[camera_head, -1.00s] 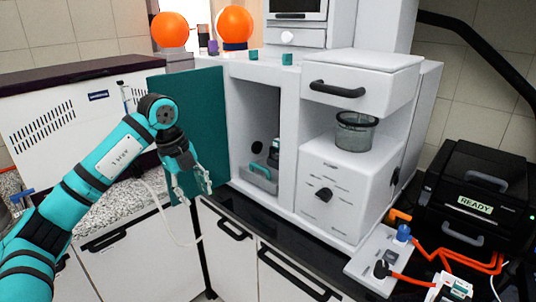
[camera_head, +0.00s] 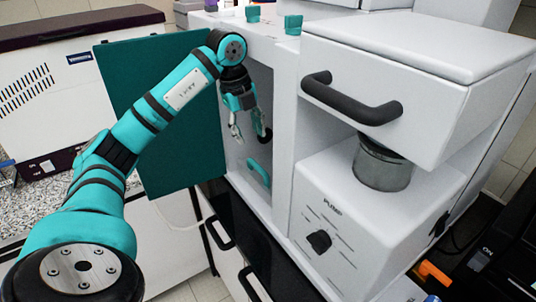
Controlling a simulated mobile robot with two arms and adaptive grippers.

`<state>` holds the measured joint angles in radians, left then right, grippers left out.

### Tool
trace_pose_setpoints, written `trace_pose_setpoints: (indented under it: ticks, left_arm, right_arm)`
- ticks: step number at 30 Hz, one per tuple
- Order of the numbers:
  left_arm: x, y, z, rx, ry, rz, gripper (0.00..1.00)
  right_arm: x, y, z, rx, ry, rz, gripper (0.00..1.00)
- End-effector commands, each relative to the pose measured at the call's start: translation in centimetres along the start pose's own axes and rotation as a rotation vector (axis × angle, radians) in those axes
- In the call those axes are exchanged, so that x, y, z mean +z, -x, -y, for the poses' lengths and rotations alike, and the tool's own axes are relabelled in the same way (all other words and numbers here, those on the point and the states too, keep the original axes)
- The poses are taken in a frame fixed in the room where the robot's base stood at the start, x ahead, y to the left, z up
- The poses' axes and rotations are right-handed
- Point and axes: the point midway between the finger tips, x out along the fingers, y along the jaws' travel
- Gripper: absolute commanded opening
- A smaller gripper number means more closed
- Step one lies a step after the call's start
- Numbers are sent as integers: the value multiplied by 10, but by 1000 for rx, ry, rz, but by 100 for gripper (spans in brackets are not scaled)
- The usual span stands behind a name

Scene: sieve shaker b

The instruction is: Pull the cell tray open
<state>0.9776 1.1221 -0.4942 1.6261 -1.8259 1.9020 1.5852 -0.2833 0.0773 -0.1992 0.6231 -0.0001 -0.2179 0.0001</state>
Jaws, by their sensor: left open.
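The cell tray (camera_head: 246,184) is a low grey piece with a teal loop handle (camera_head: 258,172). It sits at the bottom of the open compartment in the white machine, at the middle of the head view. My left gripper (camera_head: 249,137) points down in front of the compartment opening, just above the handle in the picture. Its fingers are apart and nothing is between them. I cannot tell how far it is from the handle in depth. My arm and gripper hide part of the compartment's inside. My right gripper is not in view.
A teal door (camera_head: 165,115) stands swung open left of the compartment, behind my arm. Cupboards with black handles (camera_head: 218,234) lie below.

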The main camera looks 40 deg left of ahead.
Motion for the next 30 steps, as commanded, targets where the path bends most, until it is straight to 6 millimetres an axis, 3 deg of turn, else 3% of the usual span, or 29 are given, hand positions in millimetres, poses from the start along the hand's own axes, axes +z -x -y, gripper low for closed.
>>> trace_pose_setpoints:
  ticks: [3,7,11,18,23,30]
  left_arm:
    - [0,-16,-1,6,0,-2,40]
    - [-1,-40,-1,7,-1,-3,40]
    - [-1,-67,-1,6,-1,-3,40]
    - [-1,-104,0,3,0,-3,40]
    - [0,-115,-1,2,0,0,40]
    - [0,-116,0,0,-1,0,40]
  right_arm:
    - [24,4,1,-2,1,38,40]
    - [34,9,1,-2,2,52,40]
    - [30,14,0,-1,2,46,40]
    - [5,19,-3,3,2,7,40]
    - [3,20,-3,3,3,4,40]
    - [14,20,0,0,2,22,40]
